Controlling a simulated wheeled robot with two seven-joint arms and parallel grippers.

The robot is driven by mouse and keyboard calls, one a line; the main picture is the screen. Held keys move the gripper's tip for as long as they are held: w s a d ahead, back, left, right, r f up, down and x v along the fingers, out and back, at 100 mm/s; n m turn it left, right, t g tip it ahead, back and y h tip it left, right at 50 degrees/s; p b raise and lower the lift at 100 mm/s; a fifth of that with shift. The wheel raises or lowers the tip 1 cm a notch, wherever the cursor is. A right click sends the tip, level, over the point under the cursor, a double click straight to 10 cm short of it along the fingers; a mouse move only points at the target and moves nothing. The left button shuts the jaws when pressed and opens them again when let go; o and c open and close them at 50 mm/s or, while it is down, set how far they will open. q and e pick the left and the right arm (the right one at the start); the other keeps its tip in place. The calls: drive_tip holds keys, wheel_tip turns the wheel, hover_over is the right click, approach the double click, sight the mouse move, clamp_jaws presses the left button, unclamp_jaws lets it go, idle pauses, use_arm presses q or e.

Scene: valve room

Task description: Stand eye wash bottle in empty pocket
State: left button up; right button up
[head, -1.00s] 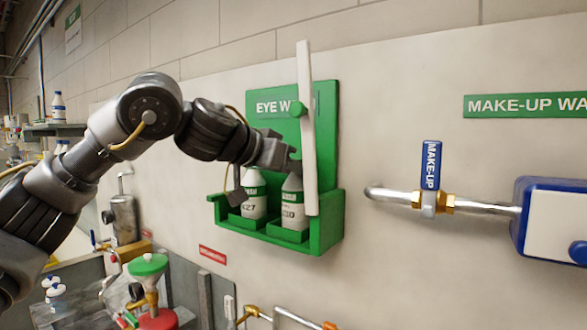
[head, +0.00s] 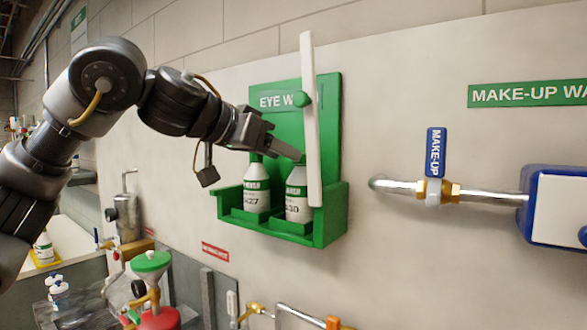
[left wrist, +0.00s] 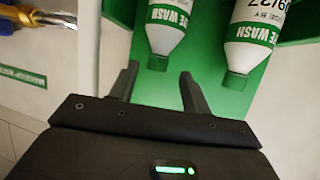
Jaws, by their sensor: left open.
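Two white eye wash bottles with green caps and labels stand upright side by side in the pockets of the green eye wash holder (head: 325,232) on the wall. The left bottle (head: 257,193) reads "27"; the right bottle (head: 298,203) reads "30". In the left wrist view they appear upside down, the "27" bottle (left wrist: 252,35) at right and the other bottle (left wrist: 167,32) at left. My left gripper (head: 293,152) is open and empty at cap height. In the left wrist view the "30" bottle's cap lies just beyond the gap between the fingertips (left wrist: 158,70). My right gripper is not in view.
A white upright bar (head: 308,120) with a green knob crosses the holder's right side, close to my left fingers. A blue-handled make-up valve and pipe (head: 435,190) stick out farther right. The wall between holder and valve is bare.

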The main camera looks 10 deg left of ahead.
use_arm(q)
drive_tip(key=b+v, duration=0.1)
drive_tip(key=v, duration=0.5)
drive_tip(key=shift+s, duration=0.15)
drive_tip(key=shift+r, duration=0.1)
drive_tip(key=shift+a, duration=0.1)
